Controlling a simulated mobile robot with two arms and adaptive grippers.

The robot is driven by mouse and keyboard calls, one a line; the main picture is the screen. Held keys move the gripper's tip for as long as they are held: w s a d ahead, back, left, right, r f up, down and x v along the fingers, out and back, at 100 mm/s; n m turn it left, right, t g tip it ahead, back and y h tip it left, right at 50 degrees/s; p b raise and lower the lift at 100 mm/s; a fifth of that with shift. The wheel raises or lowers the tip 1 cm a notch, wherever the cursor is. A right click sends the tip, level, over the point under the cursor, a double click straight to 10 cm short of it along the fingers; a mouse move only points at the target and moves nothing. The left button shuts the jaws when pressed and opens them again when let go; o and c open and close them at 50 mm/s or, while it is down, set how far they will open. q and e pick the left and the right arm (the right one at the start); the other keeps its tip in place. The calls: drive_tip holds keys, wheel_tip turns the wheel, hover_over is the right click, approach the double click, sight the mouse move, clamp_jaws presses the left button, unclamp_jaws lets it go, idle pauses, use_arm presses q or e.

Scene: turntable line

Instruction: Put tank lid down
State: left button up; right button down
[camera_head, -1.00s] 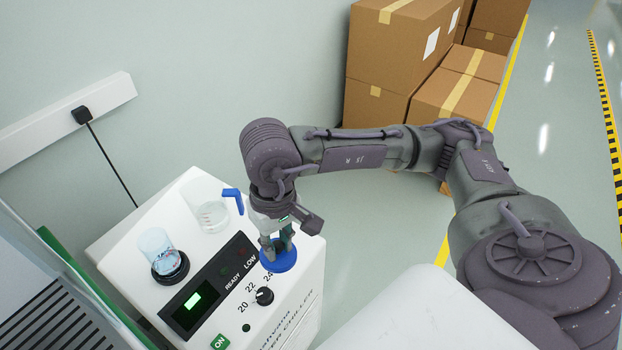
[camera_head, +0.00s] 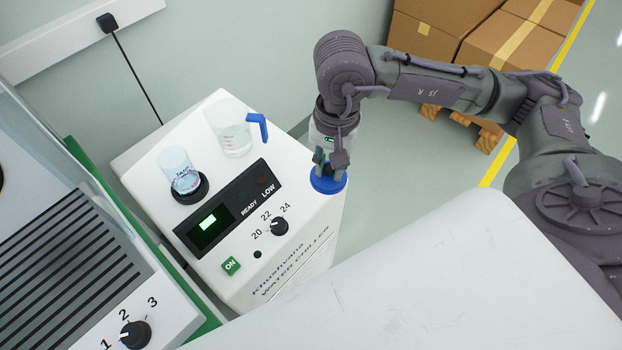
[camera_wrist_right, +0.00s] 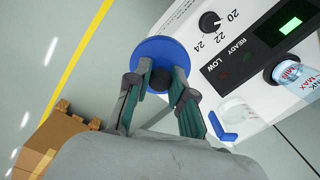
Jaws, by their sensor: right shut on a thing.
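The blue tank lid (camera_head: 324,184) is a round disc with a dark knob on top. My right gripper (camera_head: 328,168) is shut on that knob. The lid is at the right edge of the white water chiller (camera_head: 300,225), right of the LOW display. I cannot tell whether it touches the chiller's top. In the right wrist view the lid (camera_wrist_right: 150,48) shows beyond the fingers (camera_wrist_right: 160,82), which close on its black knob. The lid overlaps the chiller's edge there, with floor on its other side. No open tank mouth shows. My left gripper is out of view.
On the chiller stand a clear jug with a blue handle (camera_head: 257,127) and a clear vessel (camera_head: 178,163) in a black ring. A temperature dial (camera_head: 279,226) and green ON button (camera_head: 231,266) are in front. Cardboard boxes (camera_head: 440,35) stand behind my right arm.

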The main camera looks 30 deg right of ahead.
drive_tip(key=m, duration=0.2)
drive_tip(key=d+f+m, duration=0.1)
drive_tip(key=shift+s+f+m+b, duration=0.1)
drive_tip(key=shift+s+m+b, duration=0.1)
drive_tip(key=shift+m+b, duration=0.2)
drive_tip(key=m, duration=0.1)
drive_tip(key=d+m+b, duration=0.1)
drive_tip(key=m, duration=0.1)
drive_tip(key=f+m, duration=0.1)
drive_tip(key=m, duration=0.1)
drive_tip(key=shift+s+d, duration=0.2)
drive_tip(key=shift+d, duration=0.05)
drive_tip(key=w+f+m, duration=0.2)
drive_tip(key=w, duration=0.1)
drive_tip(key=w+a+f+m, duration=0.1)
drive_tip(key=w+f+m, duration=0.5)
drive_tip(key=w, duration=0.1)
drive_tip(key=shift+a+f, duration=0.1)
drive_tip(key=shift+a, duration=0.1)
wheel_tip(320, 180, down, 4)
drive_tip(key=shift+w+f, duration=0.1)
drive_tip(key=shift+w, duration=0.05)
